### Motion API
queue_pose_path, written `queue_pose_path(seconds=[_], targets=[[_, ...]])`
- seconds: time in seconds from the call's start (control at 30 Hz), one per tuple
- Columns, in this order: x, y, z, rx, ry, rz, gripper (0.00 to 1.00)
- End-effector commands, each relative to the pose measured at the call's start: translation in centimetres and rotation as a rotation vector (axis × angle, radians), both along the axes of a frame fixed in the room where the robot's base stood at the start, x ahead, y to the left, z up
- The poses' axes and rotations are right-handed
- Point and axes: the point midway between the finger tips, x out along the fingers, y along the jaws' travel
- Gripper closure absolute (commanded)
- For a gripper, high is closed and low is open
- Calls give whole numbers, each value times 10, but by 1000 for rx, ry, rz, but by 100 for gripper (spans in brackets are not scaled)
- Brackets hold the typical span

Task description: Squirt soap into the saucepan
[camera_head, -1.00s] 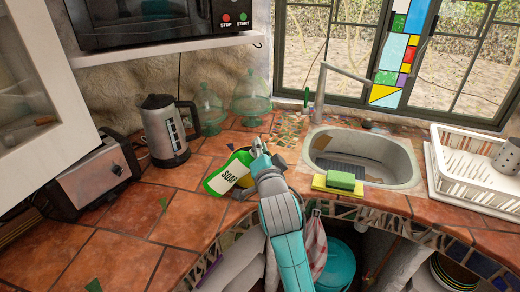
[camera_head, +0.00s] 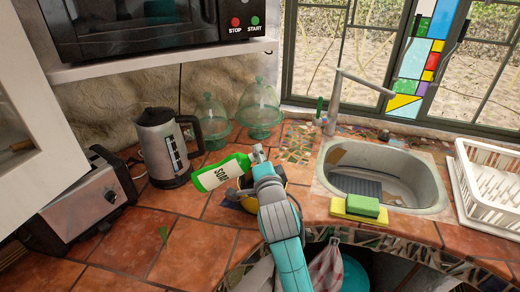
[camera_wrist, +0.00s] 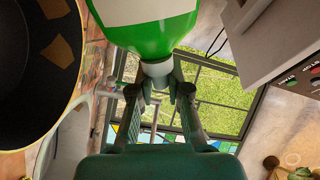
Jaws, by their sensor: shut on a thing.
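The green soap bottle (camera_head: 222,174) with a white SOAP label is in the air above the counter in the head view, lying nearly on its side with its neck end toward my gripper (camera_head: 258,154). In the wrist view the bottle (camera_wrist: 150,38) fills the top middle, its white cap between the fingertips of my gripper (camera_wrist: 159,88). My gripper is shut on its cap end. The saucepan (camera_head: 237,194), dark with a yellow rim, is below the bottle and partly hidden by my arm. In the wrist view the saucepan (camera_wrist: 30,75) is at the left, with brownish pieces or patches inside.
A kettle (camera_head: 162,150) and a toaster (camera_head: 85,208) stand to the left. Two green glass domes (camera_head: 260,108) stand behind. A sink (camera_head: 385,172), a sponge (camera_head: 362,206) and a dish rack (camera_head: 490,185) are to the right. Front-left tiles are clear.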

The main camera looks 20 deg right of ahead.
Motion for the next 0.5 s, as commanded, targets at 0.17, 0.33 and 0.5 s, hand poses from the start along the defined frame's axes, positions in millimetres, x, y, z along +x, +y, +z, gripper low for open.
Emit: queue_pose_path(seconds=[0.17,0.33,0.5], targets=[[0,1,-14,168,-23,0,100],[0,1,-21,341,-46,1,100],[0,1,-28,513,-68,1,100]])
